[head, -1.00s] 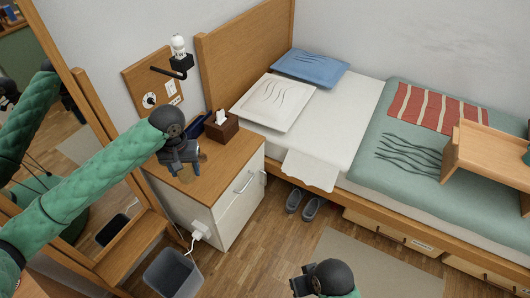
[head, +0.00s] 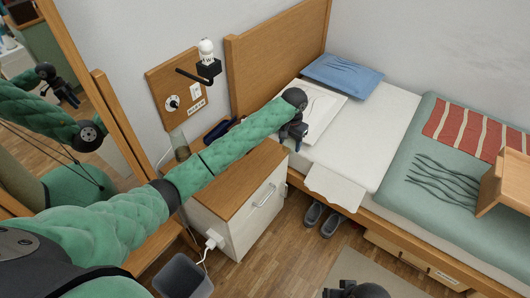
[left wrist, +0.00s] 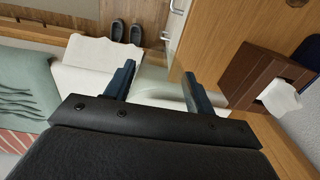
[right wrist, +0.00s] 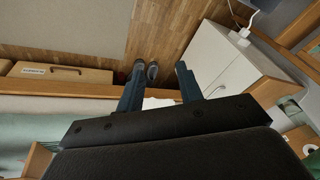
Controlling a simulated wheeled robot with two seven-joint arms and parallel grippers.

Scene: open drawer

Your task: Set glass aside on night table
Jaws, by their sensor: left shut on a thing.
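A see-through glass (left wrist: 160,92) shows faintly between the fingers in the left wrist view; its outline is hard to make out. My left gripper (head: 291,141) is shut on it and holds it by the bed's head end, just right of the night table. The night table (head: 235,205) has a wooden top and a pale drawer front; my left arm crosses above it and hides part of the top. My right gripper (right wrist: 160,88) is open and empty, low in front of the bed.
A clear vessel (head: 180,146) stands at the back left of the night table. A brown tissue box (left wrist: 258,78) and a dark blue object (head: 217,130) are also there. The bed (head: 362,130) adjoins on the right. A grey bin (head: 183,277) stands in front.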

